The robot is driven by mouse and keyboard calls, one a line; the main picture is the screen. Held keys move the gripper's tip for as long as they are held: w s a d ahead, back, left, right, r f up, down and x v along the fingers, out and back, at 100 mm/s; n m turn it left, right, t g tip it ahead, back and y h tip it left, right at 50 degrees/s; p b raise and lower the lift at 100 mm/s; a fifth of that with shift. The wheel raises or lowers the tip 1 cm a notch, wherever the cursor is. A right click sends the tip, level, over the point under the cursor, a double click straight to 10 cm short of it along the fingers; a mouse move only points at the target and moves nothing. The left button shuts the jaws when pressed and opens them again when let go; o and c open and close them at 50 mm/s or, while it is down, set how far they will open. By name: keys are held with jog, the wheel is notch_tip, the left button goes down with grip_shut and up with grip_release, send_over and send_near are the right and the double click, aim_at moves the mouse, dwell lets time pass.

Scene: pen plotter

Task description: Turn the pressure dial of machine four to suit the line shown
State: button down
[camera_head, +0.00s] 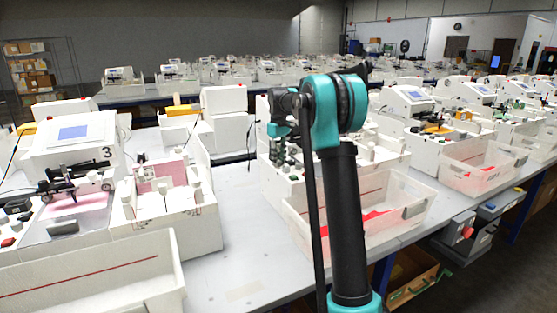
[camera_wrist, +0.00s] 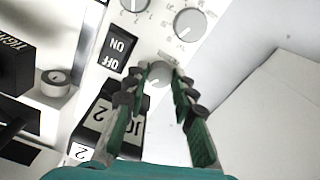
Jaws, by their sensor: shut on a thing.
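In the wrist view, my gripper (camera_wrist: 159,84) has its two green fingers closed on either side of a small round grey knob (camera_wrist: 158,71). No label naming this knob is readable. Two larger grey dials (camera_wrist: 190,23) with scale marks sit above it on the white panel. In the head view, my gripper (camera_head: 281,138) points down over a white machine (camera_head: 265,160) at the centre. My arm hides much of that machine, and I see no number on it. The drawn line cannot be made out.
A black ON/OFF switch (camera_wrist: 118,48) and a dark block labelled 2 (camera_wrist: 97,117) lie close to the fingers. Machine three (camera_head: 75,140) stands at left. A clear bin with red marks (camera_head: 405,205) is at the front right. Bare grey table (camera_head: 232,250) lies between.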

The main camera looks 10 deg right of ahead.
jog(key=n, duration=0.5)
jog(key=shift+n, duration=0.3)
jog(key=n, duration=0.4)
jog(key=shift+n, duration=0.3)
jog(key=c, duration=1.3)
grip_release()
jog(key=shift+o, duration=0.2)
